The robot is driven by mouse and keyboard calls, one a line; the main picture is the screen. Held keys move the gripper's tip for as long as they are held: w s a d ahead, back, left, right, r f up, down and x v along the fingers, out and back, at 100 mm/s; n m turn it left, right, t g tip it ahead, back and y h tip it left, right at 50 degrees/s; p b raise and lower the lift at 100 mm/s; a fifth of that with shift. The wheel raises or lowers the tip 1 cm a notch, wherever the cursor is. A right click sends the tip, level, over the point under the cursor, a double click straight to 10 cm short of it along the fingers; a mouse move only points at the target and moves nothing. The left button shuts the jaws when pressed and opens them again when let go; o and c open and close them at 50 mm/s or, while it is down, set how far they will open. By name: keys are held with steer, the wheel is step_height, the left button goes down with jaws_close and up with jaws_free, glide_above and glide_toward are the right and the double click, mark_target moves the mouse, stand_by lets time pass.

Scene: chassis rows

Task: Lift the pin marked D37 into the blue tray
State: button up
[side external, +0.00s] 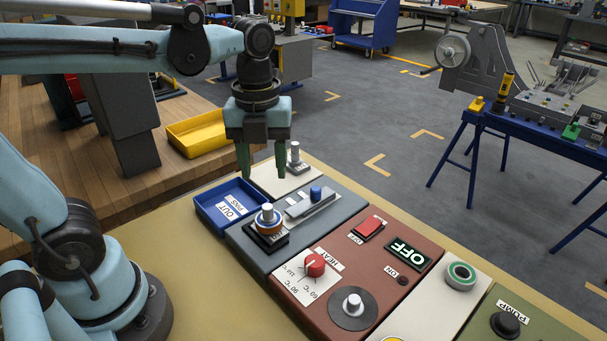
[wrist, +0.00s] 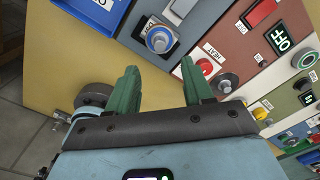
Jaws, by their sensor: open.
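The blue tray (side external: 212,194), labelled OUT PINS, sits at the far left corner of the console; its corner shows in the wrist view (wrist: 88,16). No pin is visible in it. A grey-topped pin (side external: 267,209) with an orange and blue collar stands upright in a black, labelled base beside the tray; it also shows in the wrist view (wrist: 159,40). Another grey pin (side external: 295,150) stands on the cream panel behind. I cannot read D37 clearly on either label.
A slider with a blue knob (side external: 316,193) lies right of the collared pin. The red panel carries a red HEAT knob (side external: 315,264), a red switch (side external: 369,228), an OFF sign (side external: 407,253) and a round grey knob (side external: 353,303). A yellow bin (side external: 198,134) stands behind the tray.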

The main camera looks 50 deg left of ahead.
mark_target(267, 206)
steer(key=shift+f, duration=0.1)
steer(key=shift+f, duration=4.4)
jaws_close()
steer(key=shift+r, duration=0.15)
steer(key=shift+r, duration=2.85)
